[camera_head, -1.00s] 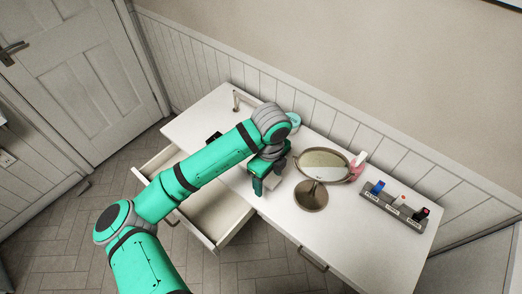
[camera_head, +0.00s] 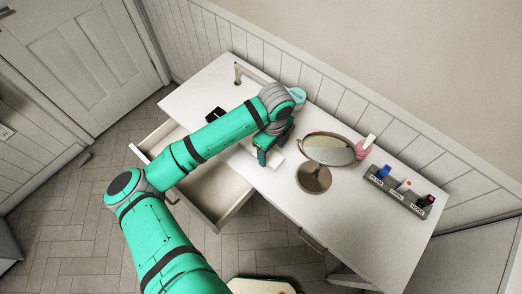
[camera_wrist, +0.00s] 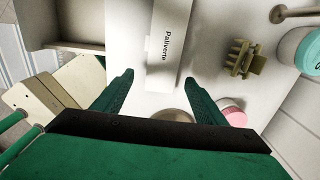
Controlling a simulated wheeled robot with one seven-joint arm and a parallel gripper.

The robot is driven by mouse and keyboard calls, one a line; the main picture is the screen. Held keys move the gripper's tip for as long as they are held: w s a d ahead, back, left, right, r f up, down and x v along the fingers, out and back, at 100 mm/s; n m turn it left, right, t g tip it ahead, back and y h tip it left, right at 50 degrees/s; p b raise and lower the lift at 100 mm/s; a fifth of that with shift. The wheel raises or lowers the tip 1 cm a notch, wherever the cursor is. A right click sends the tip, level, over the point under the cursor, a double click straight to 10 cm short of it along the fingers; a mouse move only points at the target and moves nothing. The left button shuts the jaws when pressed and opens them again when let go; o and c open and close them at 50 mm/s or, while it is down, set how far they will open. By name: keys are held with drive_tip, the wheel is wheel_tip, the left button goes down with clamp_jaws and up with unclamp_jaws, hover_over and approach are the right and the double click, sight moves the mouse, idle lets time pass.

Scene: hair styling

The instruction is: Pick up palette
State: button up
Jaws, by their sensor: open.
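A long white box (camera_wrist: 164,48) with dark print reading roughly "Palliverte" lies on the white table in the wrist view. It looks like the palette, though I cannot be sure. My gripper (camera_wrist: 159,80) is open and empty, its green fingertips on either side of the box's near end in the picture. I cannot tell the height between them. In the head view my gripper (camera_head: 264,157) is over the table's front part, left of the mirror. A white piece (camera_head: 277,160) shows beside it; my arm hides most of that spot.
A round mirror (camera_head: 328,150) on a stand is right of my gripper. An olive hair clip (camera_wrist: 242,58) and teal jar (camera_wrist: 308,52) are on the wall side. A small black object (camera_head: 215,115) lies farther left. A drawer (camera_head: 222,203) is open in front. A labelled rack (camera_head: 400,190) stands right.

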sight(272, 157)
drive_tip(key=f, duration=0.4)
drive_tip(key=shift+d+f, duration=0.2)
drive_tip(key=shift+d, duration=0.05)
drive_tip(key=c, duration=1.3)
drive_tip(key=shift+c, duration=0.2)
drive_tip(key=shift+r, duration=0.15)
